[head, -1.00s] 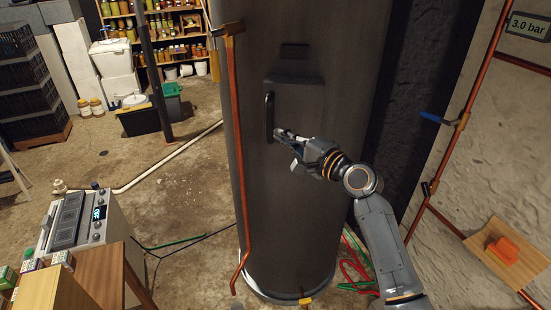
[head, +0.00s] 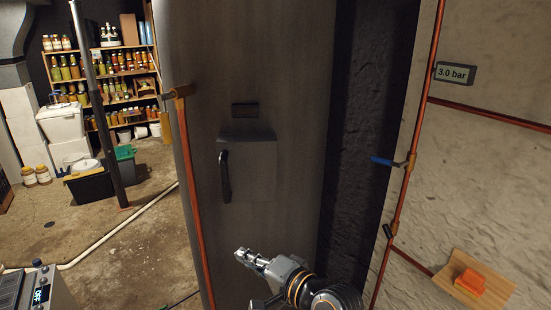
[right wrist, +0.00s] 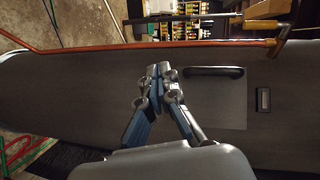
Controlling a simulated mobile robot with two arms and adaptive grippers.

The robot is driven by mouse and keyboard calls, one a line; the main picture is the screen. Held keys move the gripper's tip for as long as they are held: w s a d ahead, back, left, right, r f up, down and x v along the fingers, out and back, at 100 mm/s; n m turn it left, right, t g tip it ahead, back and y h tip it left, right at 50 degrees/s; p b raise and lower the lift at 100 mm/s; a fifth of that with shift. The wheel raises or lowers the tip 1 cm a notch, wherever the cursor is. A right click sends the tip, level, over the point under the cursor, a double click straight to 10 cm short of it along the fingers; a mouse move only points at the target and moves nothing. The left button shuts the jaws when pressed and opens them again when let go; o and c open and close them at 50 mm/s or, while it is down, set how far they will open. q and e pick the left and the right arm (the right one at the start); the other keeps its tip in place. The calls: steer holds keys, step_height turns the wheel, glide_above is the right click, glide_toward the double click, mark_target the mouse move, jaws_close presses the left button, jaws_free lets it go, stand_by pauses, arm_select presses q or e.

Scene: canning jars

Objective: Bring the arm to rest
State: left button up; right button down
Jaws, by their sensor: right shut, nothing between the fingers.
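My right gripper (head: 243,255) is shut and empty in the lower middle of the head view. It is below and a little right of the dark handle (head: 225,176) on the grey cylindrical tank (head: 290,90), and apart from the handle. In the right wrist view the fingertips (right wrist: 158,70) are together, with the handle (right wrist: 214,72) to their right and the tank (right wrist: 60,90) behind them. My left gripper is not in view.
A copper pipe (head: 190,200) runs down the tank's left side. At right, a wall pipe (head: 408,170) carries a blue lever (head: 381,161), beside a 3.0 bar display (head: 455,73). Open floor (head: 120,240) lies at left.

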steer(key=s+d+f+n+g+h, duration=0.1)
steer(key=s+d+f+n+h, duration=0.15)
steer(key=s+d+f, duration=0.5)
steer(key=s+d+f+n+g+h, duration=0.15)
steer(key=s+d+f+h, duration=0.3)
steer(key=d+f, duration=0.5)
steer(key=s+d+f+n+g+h, duration=0.2)
steer(key=s+d+f+h, duration=0.1)
steer(key=s+d, duration=0.45)
steer(key=s+d+f+n+g+h, duration=0.1)
steer(key=s+d+f+g+h, duration=0.15)
steer(key=s+d, duration=0.55)
step_height(320, 180, down, 26)
steer(key=s+a+b, duration=0.1)
steer(key=s, duration=0.1)
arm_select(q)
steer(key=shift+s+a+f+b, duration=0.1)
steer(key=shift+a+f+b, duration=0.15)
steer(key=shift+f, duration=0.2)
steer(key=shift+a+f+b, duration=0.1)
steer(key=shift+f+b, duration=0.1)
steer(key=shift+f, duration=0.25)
arm_select(e)
steer(key=s+d+f+g, duration=0.1)
steer(key=s+d+f, duration=0.1)
steer(key=s+f, duration=1.5)
steer(key=shift+d+f+n+g, duration=0.35)
steer(key=shift+f+n+g, duration=0.05)
steer(key=shift+f, duration=0.35)
